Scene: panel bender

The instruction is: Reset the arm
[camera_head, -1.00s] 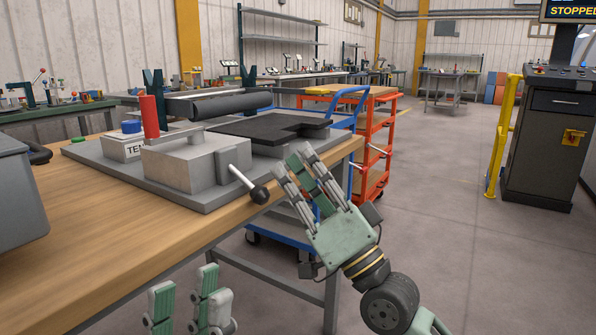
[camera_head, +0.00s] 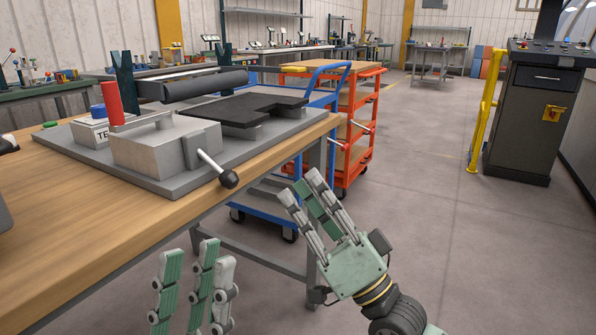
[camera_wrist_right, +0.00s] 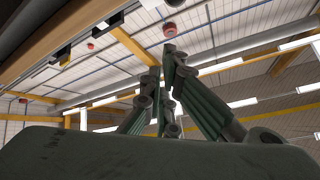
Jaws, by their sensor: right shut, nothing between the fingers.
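My right gripper (camera_head: 304,188) is in front of the bench's right edge, with its green and grey fingers pointing up. Its fingers are closed with nothing between them, and it is apart from the black-knobbed lever (camera_head: 228,178). In the right wrist view its fingers (camera_wrist_right: 166,75) point up toward the ceiling, with no object by them. My left gripper (camera_head: 195,258) shows only its fingers at the bottom of the head view, in front of the bench edge. They hold nothing that I can see; the palm is out of frame.
A wooden bench (camera_head: 60,230) carries the grey bender fixture (camera_head: 165,148) with a black roller (camera_head: 205,85) and red handle (camera_head: 113,102). Behind stand a blue cart (camera_head: 290,220) and an orange trolley (camera_head: 357,150). The floor to the right is open up to a control cabinet (camera_head: 532,130).

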